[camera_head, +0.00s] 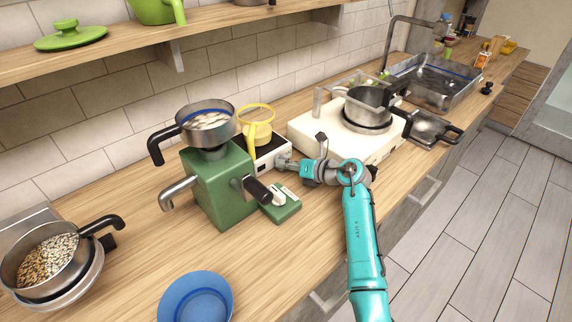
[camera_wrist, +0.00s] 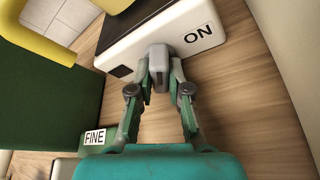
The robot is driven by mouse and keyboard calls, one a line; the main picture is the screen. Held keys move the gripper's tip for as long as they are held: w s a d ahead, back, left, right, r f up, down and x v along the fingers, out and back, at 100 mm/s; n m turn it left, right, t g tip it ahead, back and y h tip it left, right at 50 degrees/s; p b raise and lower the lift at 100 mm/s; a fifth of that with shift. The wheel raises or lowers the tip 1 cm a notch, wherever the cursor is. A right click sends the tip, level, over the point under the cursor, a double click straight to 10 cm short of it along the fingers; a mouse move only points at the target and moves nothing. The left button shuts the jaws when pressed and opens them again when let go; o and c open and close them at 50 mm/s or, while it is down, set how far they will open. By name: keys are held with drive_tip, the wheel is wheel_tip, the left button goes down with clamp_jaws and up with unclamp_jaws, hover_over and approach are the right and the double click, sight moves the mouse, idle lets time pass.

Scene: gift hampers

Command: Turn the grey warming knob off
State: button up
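The white warmer (camera_head: 266,157) has a black top and stands beside the green grinder (camera_head: 215,187). In the wrist view its front face (camera_wrist: 133,50) carries an "ON" label (camera_wrist: 198,34) to the right of the grey knob (camera_wrist: 160,70). No "OFF" label shows. My gripper (camera_wrist: 160,76) has one finger on each side of the knob, with the fingertips close against it. In the head view my gripper (camera_head: 288,164) meets the warmer's front right part and hides the knob there.
A yellow pot (camera_head: 257,132) sits on the warmer. A white stove (camera_head: 325,135) with a steel pan (camera_head: 366,108) stands to the right. A blue bowl (camera_head: 196,298) is at the front.

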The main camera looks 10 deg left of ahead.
clamp_jaws()
drive_tip(key=n+t+h, duration=0.1)
drive_tip(key=n, duration=0.1)
drive_tip(key=shift+n, duration=0.3)
drive_tip(key=shift+n+t+h, duration=0.6)
drive_tip(key=shift+n, duration=0.3)
drive_tip(key=o, duration=0.5)
unclamp_jaws()
drive_tip(key=shift+s, duration=0.1)
